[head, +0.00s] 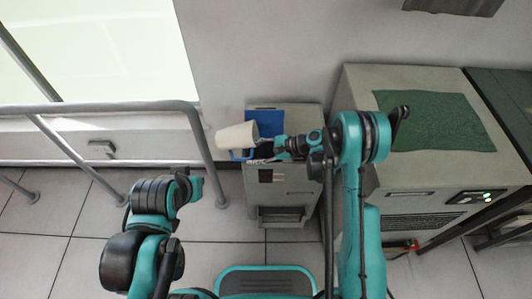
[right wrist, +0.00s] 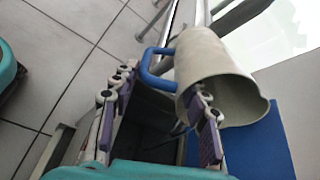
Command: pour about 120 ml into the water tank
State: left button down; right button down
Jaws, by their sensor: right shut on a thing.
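A cream jug (head: 236,136) with a blue handle (head: 240,155) is held in the air, tilted, over the top of a grey cabinet (head: 307,184). My right gripper (head: 262,152) is shut on the jug at its handle side. In the right wrist view, my right gripper's fingers (right wrist: 165,82) have the handle (right wrist: 150,68) between their tips, and the jug (right wrist: 212,58) leans on its side. No water stream is visible. I cannot make out the water tank's opening; the jug and my right arm cover part of the cabinet top.
A blue panel (head: 265,121) lies on the cabinet's top, behind the jug. A grey railing (head: 100,107) stands to the left. A larger cabinet with a green mat (head: 435,120) stands to the right, close to my right arm. Tiled floor is clear at the front left.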

pick_arm(q)
jog(key=shift+s+d, duration=0.1)
jog(key=shift+d, duration=0.05)
pick_arm(e)
jog(key=shift+a, duration=0.1)
pick_arm(q)
jog(key=shift+s+d, duration=0.45)
jog(key=shift+d, duration=0.15)
pick_arm(e)
jog(key=shift+f+y, duration=0.35)
jog(key=shift+y, duration=0.15)
dwell(0.6)
